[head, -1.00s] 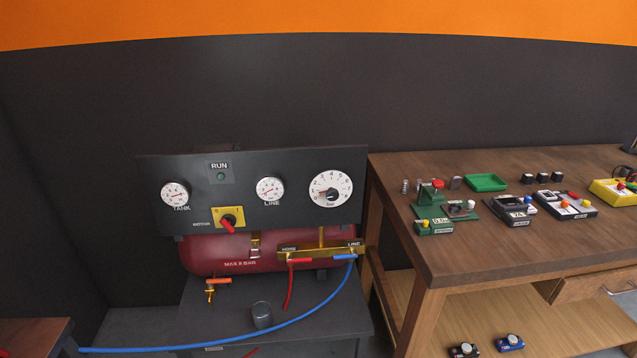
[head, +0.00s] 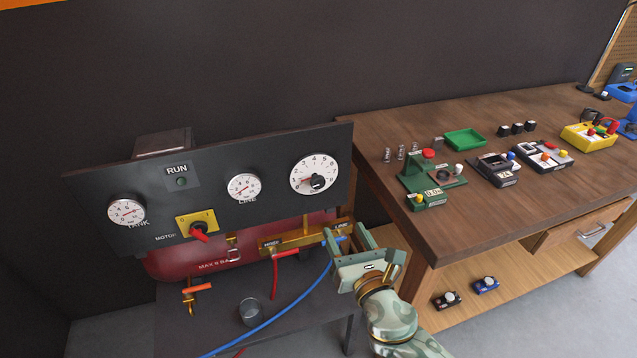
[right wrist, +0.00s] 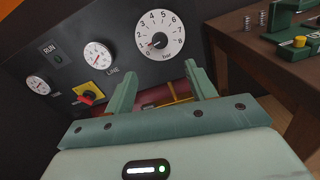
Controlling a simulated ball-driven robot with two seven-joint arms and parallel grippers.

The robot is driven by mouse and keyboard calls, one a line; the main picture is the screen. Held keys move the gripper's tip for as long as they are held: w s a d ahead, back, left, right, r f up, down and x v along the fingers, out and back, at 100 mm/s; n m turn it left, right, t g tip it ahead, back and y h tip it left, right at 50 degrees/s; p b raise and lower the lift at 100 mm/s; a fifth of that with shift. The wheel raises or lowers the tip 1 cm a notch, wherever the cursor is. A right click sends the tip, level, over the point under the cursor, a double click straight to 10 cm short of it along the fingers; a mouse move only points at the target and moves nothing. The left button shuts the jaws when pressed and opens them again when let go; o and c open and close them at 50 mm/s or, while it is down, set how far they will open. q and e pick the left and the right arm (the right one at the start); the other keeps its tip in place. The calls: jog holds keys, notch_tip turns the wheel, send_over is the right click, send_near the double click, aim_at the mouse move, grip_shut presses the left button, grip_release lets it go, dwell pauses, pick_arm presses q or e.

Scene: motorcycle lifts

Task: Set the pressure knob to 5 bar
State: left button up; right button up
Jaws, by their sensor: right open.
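The pressure knob (head: 317,182) is a small black knob at the centre of a white numbered dial (head: 314,166) at the right end of the dark panel. Its red mark points left, toward the low numbers; the exact reading is too small to tell. The knob also shows in the right wrist view (right wrist: 159,41), ahead of the fingers. My right gripper (head: 366,247) is open and empty, below and right of the dial, apart from the panel. Its two fingers (right wrist: 161,75) point toward the panel, under the dial. My left gripper is not in view.
The panel also carries a LINE gauge (head: 243,187), a TANK gauge (head: 127,211) and a red motor switch (head: 199,233). Below are a brass manifold (head: 290,241) and a blue hose (head: 290,322). A wooden workbench (head: 420,140) with several devices stands right.

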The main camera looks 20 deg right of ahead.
aim_at(319, 184)
jog(key=w, duration=0.5)
jog(key=w+b, duration=0.1)
jog(key=w, duration=1)
jog(key=shift+w+a+f, duration=0.1)
jog(key=shift+w+a, duration=0.15)
jog(key=shift+a, duration=0.1)
jog(key=c, duration=1)
